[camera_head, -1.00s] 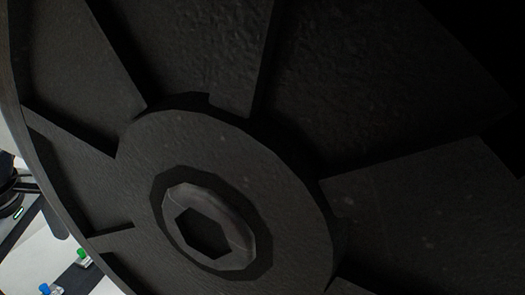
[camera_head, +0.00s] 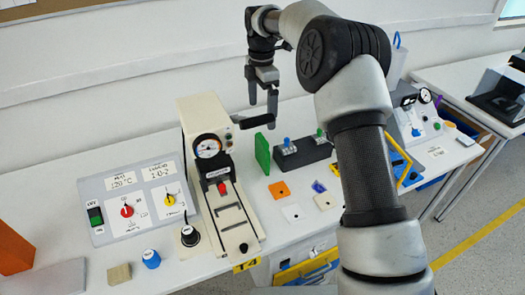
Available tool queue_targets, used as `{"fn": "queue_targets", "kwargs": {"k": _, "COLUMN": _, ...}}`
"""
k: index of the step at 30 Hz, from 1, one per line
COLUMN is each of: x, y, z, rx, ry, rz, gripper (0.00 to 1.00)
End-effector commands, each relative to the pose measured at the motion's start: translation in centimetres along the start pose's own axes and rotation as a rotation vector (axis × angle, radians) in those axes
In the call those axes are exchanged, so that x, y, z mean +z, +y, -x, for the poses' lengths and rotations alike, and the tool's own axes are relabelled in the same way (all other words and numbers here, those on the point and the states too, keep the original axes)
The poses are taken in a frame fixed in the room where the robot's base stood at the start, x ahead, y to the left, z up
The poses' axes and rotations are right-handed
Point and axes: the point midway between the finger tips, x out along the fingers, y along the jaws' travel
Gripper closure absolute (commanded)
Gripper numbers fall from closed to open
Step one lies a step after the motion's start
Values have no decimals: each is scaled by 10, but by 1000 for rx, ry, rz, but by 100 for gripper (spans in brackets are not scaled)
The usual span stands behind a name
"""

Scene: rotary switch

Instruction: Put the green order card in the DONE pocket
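A green upright flat piece (camera_head: 262,153) stands on the white bench, just right of the press machine. It is the only flat green piece I make out, but I cannot tell whether it is the order card. My gripper (camera_head: 262,112) hangs above and behind the bench, fingers pointing down with a gap between them. It is open and empty, above the green piece and apart from it. I cannot make out a pocket marked DONE; my arm covers part of the bench's right side.
The press (camera_head: 209,148) with its black lever stands left of the green piece. A control panel (camera_head: 138,200) is further left. A dark block with toggle switches (camera_head: 303,153) and small coloured tiles (camera_head: 280,190) lie right. A second table (camera_head: 460,85) stands at right.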

Motion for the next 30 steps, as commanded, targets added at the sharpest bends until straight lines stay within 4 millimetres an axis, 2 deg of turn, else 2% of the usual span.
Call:
{"fn": "queue_targets", "kwargs": {"k": 15, "x": 0, "y": -1, "z": -103, "rx": -4, "ry": 1, "rz": 0, "gripper": 0}}
{"fn": "queue_targets", "kwargs": {"k": 25, "x": 0, "y": 0, "z": -125, "rx": -1, "ry": 0, "rz": -1, "gripper": 0}}
{"fn": "queue_targets", "kwargs": {"k": 30, "x": 1, "y": -1, "z": -148, "rx": -3, "ry": 0, "rz": -1, "gripper": 0}}
